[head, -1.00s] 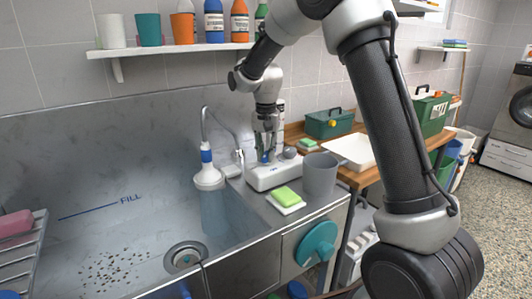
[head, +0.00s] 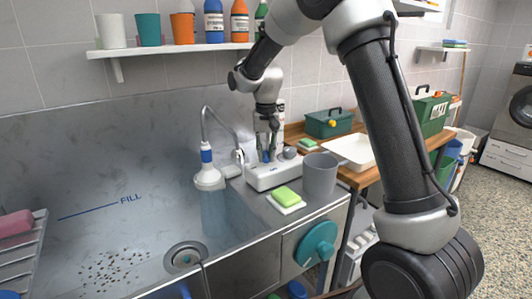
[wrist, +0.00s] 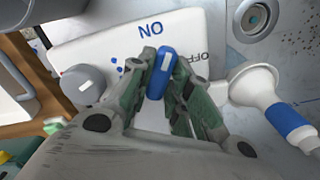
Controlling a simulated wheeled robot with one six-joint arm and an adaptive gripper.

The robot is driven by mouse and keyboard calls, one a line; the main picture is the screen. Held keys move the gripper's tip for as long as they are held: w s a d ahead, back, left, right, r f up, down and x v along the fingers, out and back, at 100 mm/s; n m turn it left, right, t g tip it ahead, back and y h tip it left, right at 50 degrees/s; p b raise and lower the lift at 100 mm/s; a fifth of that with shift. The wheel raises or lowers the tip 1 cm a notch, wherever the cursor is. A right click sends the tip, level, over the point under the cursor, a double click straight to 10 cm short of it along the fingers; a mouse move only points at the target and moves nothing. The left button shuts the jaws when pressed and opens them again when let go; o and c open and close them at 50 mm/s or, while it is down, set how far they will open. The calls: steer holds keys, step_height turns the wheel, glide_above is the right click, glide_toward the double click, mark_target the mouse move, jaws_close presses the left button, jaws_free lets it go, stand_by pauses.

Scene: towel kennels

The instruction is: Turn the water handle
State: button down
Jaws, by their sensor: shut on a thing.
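The water handle (wrist: 160,74) is a short blue lever with a white mark, on a white control box (wrist: 95,42) marked ON and OFF. In the wrist view it stands slightly tilted, its upper end between the two labels. My gripper (wrist: 163,78) is shut on it, with a green-padded finger on each side. In the head view my gripper (head: 266,150) reaches down to the box, and the handle is mostly hidden by the fingers. The shower head (head: 208,178) hangs over the sink, with a pale bluish column like running water below it.
A grey knob (wrist: 84,84) sits on the box beside the handle.

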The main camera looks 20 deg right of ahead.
mark_target(266, 154)
steer(key=c, duration=1.3)
jaws_free()
steer(key=shift+r, duration=0.15)
step_height(266, 154, up, 12)
steer(key=shift+f, duration=0.1)
